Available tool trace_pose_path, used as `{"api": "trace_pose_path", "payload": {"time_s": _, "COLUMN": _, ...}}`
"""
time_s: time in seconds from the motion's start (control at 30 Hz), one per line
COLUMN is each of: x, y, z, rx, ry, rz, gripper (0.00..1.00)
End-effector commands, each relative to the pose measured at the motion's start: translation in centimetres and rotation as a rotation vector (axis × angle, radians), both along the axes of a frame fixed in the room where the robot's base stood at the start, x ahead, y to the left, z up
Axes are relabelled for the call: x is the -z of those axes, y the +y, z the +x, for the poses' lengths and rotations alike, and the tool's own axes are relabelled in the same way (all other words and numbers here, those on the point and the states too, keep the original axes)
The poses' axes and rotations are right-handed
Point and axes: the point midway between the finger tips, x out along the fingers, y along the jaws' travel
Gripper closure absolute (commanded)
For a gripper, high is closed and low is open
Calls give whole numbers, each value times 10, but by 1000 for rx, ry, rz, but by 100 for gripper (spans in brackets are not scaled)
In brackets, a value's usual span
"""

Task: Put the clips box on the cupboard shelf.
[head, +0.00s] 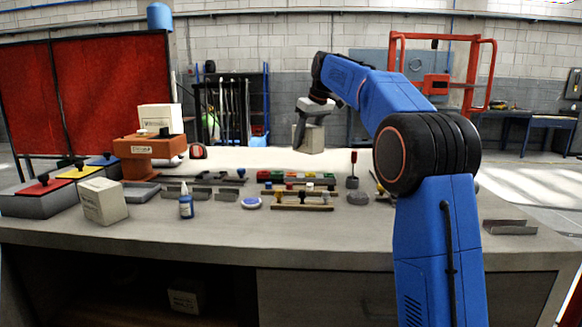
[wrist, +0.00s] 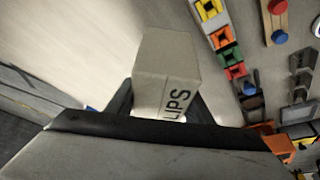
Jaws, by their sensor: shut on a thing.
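My gripper (head: 311,122) is raised above the far part of the workbench. It is shut on a pale, off-white box, the clips box (head: 308,139), which hangs below the fingers. In the wrist view the clips box (wrist: 165,65) sits between the two dark fingers (wrist: 168,106), and the letters "LIPS" show on its side. The open, dark cupboard under the bench shows at the lower left in the head view, and its shelf (head: 120,310) is mostly in shadow. Another pale box (head: 184,301) stands inside it.
Lidded bins (head: 40,197) line the left edge. A blue bottle (head: 186,205), coloured blocks and racks (head: 302,199) fill the middle. The bench's front strip is mostly clear.

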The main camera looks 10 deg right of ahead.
Motion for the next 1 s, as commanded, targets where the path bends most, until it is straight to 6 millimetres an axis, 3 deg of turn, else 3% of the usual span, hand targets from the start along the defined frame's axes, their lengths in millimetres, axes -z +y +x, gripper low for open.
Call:
{"api": "trace_pose_path", "payload": {"time_s": 0.1, "x": 19, "y": 0, "z": -1, "rx": 1, "ry": 1, "rz": 1, "gripper": 81}}
{"api": "trace_pose_path", "payload": {"time_s": 0.37, "x": 42, "y": 0, "z": 0, "rx": -1, "ry": -1, "rz": 0, "gripper": 81}}
{"api": "trace_pose_path", "payload": {"time_s": 0.6, "x": 73, "y": 0, "z": -1, "rx": 1, "ry": 0, "rz": 0, "gripper": 81}}
{"api": "trace_pose_path", "payload": {"time_s": 1.0, "x": 79, "y": 0, "z": 0, "rx": 0, "ry": -1, "rz": 0, "gripper": 81}}
